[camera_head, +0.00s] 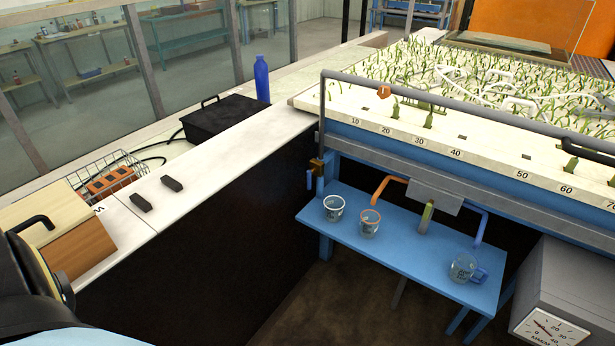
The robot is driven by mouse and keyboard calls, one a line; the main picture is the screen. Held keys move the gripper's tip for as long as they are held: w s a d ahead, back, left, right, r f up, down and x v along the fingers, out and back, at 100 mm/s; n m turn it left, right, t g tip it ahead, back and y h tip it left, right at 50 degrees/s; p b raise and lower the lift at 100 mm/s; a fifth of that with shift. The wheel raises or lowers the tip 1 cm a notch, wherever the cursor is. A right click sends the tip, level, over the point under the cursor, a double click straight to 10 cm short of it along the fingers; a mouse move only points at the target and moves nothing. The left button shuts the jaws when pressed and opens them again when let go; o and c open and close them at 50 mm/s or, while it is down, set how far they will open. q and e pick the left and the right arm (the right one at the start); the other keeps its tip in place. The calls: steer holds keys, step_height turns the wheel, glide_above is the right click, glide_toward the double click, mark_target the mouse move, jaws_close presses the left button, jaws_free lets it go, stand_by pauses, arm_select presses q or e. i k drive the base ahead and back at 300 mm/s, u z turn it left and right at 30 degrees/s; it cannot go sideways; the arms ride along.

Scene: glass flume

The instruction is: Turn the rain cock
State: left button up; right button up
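A small brass cock (317,165) with a blue lever (310,180) sits at the left front corner of the planted flume, by the frame's leg. It is the only cock I can make out, and the lever appears to hang downward. I cannot read any label on it. Neither of my grippers shows in the head view, so nothing of mine is seen at the cock.
A blue shelf (385,248) below the flume holds a white-rimmed cup (333,208), an orange-rimmed cup (370,222) and a clear jug (464,268). A grey dial box (565,290) stands at right. A white counter (215,165) with a blue bottle (262,79) runs along the left.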

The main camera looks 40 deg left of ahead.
mark_target(313, 170)
steer(key=u, duration=0.05)
steer(key=k, duration=0.3)
steer(key=u, duration=0.3)
steer(key=i, duration=1.05)
steer(key=u, duration=0.95)
